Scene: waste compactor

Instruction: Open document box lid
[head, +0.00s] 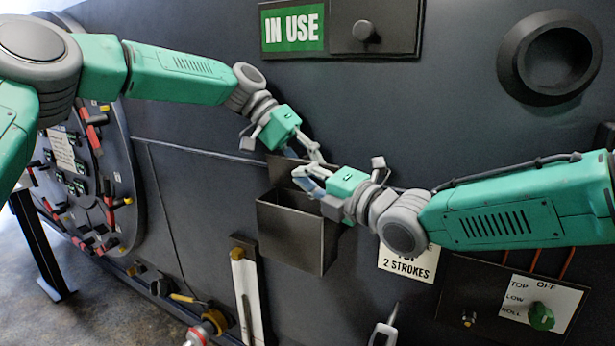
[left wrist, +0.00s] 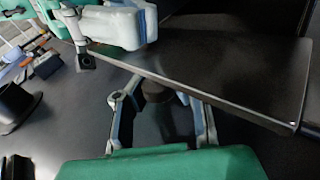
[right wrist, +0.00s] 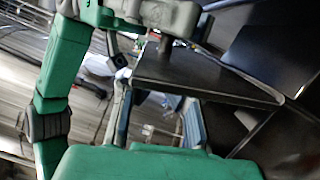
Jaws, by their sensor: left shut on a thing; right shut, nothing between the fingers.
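The document box (head: 290,238) is a dark metal box on the machine's wall. Its lid (head: 283,172) is a dark plate raised above the box at the back, partly hidden by my grippers. The lid shows large in the left wrist view (left wrist: 240,65) and in the right wrist view (right wrist: 185,75). My left gripper (head: 317,158) is shut on a dark knob-like part (left wrist: 155,92) at the lid. My right gripper (head: 300,178) is shut and empty, close beside the left one and above the box's top edge. The exact contact between right fingers and lid is unclear.
A sign reading "2 STROKES" (head: 408,262) hangs right of the box, partly behind my right arm. A control panel with a green knob (head: 541,316) is at lower right. An "IN USE" sign (head: 292,28) is above. A round panel with red handles (head: 80,170) is left.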

